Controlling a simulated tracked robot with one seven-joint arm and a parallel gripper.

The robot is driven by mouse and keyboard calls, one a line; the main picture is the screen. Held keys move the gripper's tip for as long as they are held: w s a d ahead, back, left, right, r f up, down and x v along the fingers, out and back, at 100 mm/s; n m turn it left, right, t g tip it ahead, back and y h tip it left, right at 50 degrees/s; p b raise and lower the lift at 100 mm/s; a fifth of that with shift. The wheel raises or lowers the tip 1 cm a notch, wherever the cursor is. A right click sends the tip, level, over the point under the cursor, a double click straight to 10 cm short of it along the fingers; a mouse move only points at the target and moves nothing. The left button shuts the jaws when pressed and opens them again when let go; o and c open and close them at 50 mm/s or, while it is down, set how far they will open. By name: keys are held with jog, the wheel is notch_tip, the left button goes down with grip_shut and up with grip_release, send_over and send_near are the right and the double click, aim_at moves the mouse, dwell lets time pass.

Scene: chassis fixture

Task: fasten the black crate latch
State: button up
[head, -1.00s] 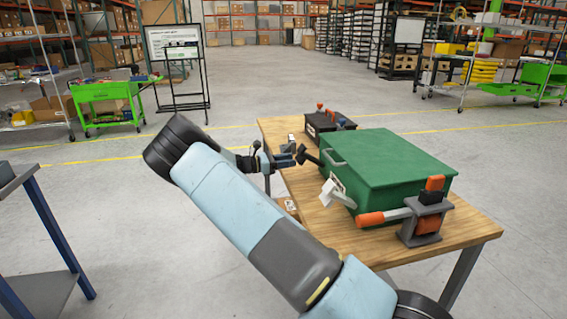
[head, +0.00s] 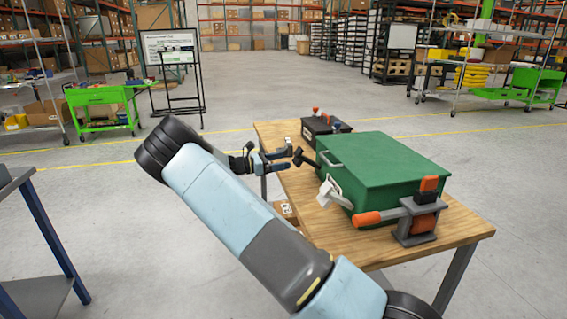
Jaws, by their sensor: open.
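The green crate (head: 390,165) stands closed on the wooden table. A black latch lever (head: 306,158) sticks out at an angle from its left end, toward my gripper. My gripper (head: 287,156) is open, just left of the lever. Its fingers point right, toward the lever's tip, and nothing is seen between them. I cannot tell whether a finger touches the lever. A white latch piece (head: 330,193) hangs tilted at the crate's near left side. The black lever's catch is hidden by the crate.
An orange-handled clamp (head: 417,218) stands at the table's front right, its handle reaching left along the crate. A small black box (head: 322,127) with orange parts sits behind the crate. The wooden table (head: 470,228) has a bare strip at the front.

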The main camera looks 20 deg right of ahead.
jog(key=a+r, duration=0.1)
jog(key=a, duration=1.1)
jog(key=shift+w+a+r, duration=0.25)
jog(key=shift+w+r, duration=0.05)
jog(key=shift+w, duration=0.15)
dwell(0.6)
dwell(0.3)
jog(key=a, duration=1.3)
jog(key=shift+a, duration=0.4)
jog(key=shift+d, duration=0.1)
